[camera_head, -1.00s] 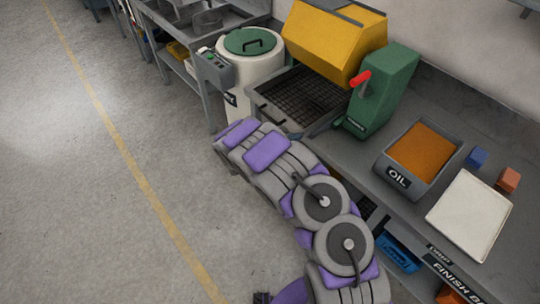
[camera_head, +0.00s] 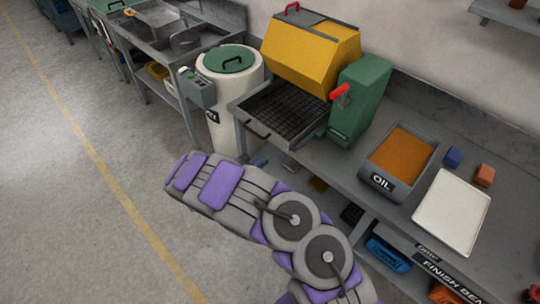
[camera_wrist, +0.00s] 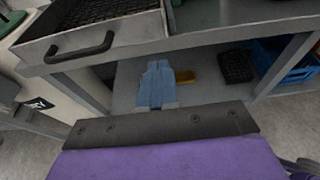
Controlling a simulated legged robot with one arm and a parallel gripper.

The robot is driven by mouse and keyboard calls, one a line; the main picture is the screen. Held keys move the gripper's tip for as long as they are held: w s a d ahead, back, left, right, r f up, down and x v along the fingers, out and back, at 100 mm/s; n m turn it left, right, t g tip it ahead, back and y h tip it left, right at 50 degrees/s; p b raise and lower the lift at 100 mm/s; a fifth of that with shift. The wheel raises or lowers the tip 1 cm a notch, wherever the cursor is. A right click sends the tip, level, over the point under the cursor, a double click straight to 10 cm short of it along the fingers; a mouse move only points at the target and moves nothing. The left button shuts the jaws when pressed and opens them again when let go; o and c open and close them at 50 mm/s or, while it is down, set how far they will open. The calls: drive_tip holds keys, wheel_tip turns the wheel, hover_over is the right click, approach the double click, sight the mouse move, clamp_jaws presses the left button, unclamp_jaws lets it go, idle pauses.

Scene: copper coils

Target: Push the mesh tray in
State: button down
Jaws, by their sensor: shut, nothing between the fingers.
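The mesh tray (camera_head: 262,141), a grey frame with a dark mesh bottom and a front handle, sticks out from under the yellow hood on the bench. Its front wall and dark handle also show at the upper left of the wrist view (camera_wrist: 140,32). My gripper (camera_wrist: 165,124) shows in the wrist view as a dark bolted bar with a purple part behind it. It is shut and empty, in front of and below the tray, apart from it. In the head view my arm lies left of the bench front, and the fingertips cannot be made out.
A green unit with a red lever (camera_head: 341,92) stands right of the tray. A white drum (camera_head: 226,120) stands to its left. An oil pan (camera_head: 373,168) and a white tray (camera_head: 452,212) are farther right. Open floor lies left.

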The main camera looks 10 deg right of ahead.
drive_tip(key=shift+s+a+r, duration=0.6)
drive_tip(key=shift+s+a, duration=0.3)
drive_tip(key=shift+s, duration=0.25)
drive_tip(key=t+h+b, duration=0.2)
drive_tip(key=h, duration=0.1)
approach(277, 139)
drive_tip(key=b+x, duration=0.2)
drive_tip(key=x, duration=0.1)
drive_tip(key=b+x, duration=0.1)
drive_tip(key=x, duration=0.1)
drive_tip(key=shift+w+d+f, duration=0.15)
drive_tip(key=shift+f, duration=0.2)
drive_tip(key=shift+w+d+r, duration=0.1)
drive_tip(key=shift+w+d, duration=0.3)
drive_tip(key=shift+d, duration=0.2)
drive_tip(key=b+x, duration=0.1)
drive_tip(key=x, duration=0.2)
drive_tip(key=shift+w+d, duration=0.3)
drive_tip(key=shift+w, duration=0.1)
drive_tip(key=shift+d+r, duration=0.1)
